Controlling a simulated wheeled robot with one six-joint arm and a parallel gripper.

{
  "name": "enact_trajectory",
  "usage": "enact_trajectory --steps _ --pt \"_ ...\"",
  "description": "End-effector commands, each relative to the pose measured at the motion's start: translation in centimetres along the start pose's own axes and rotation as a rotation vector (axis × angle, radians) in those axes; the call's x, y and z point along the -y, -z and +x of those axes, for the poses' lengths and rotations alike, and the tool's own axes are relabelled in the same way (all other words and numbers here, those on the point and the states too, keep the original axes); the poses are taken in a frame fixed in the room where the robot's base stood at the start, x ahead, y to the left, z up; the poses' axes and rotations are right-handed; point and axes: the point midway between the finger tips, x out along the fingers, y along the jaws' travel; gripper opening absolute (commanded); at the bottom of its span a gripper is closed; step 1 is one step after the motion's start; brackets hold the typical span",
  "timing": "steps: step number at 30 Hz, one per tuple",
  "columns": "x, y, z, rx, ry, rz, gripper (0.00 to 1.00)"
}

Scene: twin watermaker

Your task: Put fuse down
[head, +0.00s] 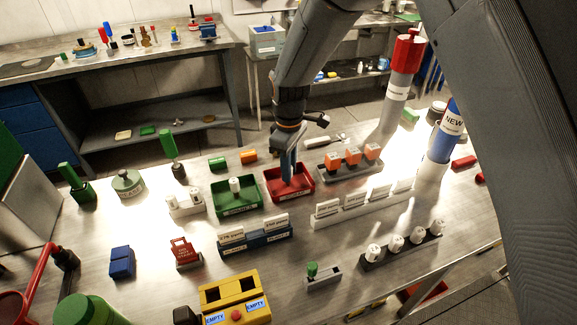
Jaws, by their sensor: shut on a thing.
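My gripper (289,178) points down into the red tray (308,191) on the metal workbench. Its fingers are closed together, low between the tray walls. The fuse in its grip is hidden by the fingers and too small to make out. A green tray (220,203) stands directly left of the red tray. A white cylinder (235,185), fuse-like in shape, stands upright in the green tray.
A grey rack with orange-topped blocks (353,157) stands close right of the red tray. White label cards (327,208) and a blue card holder (256,243) stand in front. A yellow box (236,299) is near the front edge. Bare bench lies around the blue block (122,262).

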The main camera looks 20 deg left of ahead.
Motion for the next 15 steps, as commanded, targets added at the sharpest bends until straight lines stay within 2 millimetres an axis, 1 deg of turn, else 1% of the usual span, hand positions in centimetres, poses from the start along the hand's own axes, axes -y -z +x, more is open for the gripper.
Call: enact_trajectory --steps 5,9,10,12,13,15 --pt "-0.05 0.0 -0.03 -0.001 -0.001 0.0 0.0" --pt "-0.05 -0.01 0.34 0.0 0.0 0.0 0.0" --pt "-0.05 -0.01 0.27 0.0 0.0 0.0 0.24" --pt "-0.04 0.0 0.24 0.0 0.0 0.0 0.36" --pt "-0.04 0.0 0.23 0.0 0.0 0.0 0.38" --pt "-0.04 0.0 0.23 0.0 0.0 0.0 0.38"
